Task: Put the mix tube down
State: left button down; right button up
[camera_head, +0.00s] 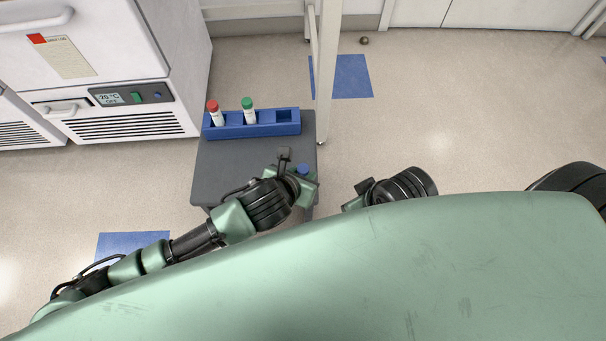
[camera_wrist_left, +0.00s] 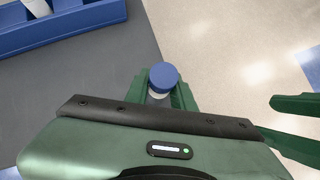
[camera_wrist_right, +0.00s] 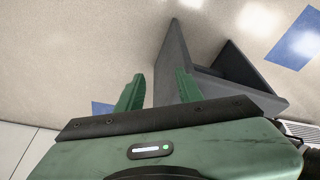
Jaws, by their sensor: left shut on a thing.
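The blue-capped tube (camera_head: 302,169), which I take to be the mix tube, is in my left gripper (camera_head: 304,178). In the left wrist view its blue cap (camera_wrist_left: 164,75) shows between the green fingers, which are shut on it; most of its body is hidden. It is near the right edge of the grey tabletop (camera_head: 222,172). The blue rack (camera_head: 250,131) stands at the far edge of the top, apart from the tube. My right gripper (camera_wrist_right: 158,92) is open and empty, to the right of the tabletop.
The rack holds a red-capped tube (camera_head: 214,112) and a green-capped tube (camera_head: 248,110); a place at its right end looks empty. A white freezer (camera_head: 110,70) stands at the left. A pale upright post (camera_head: 327,75) rises behind the tabletop.

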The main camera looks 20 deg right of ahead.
pick_arm(q)
jog(key=shift+f, duration=0.15)
jog(key=c, duration=1.2)
grip_release()
jog(key=shift+r, duration=0.25)
jog(key=p+v, duration=0.4)
jog(key=v, duration=0.7)
jog(key=shift+s+a+r, duration=0.2)
jog(key=shift+a, duration=0.1)
pick_arm(e)
jog(key=s+x, duration=0.2)
jog(key=x, duration=0.9)
jog(key=shift+f+g, duration=0.35)
jog(key=shift+g, duration=0.05)
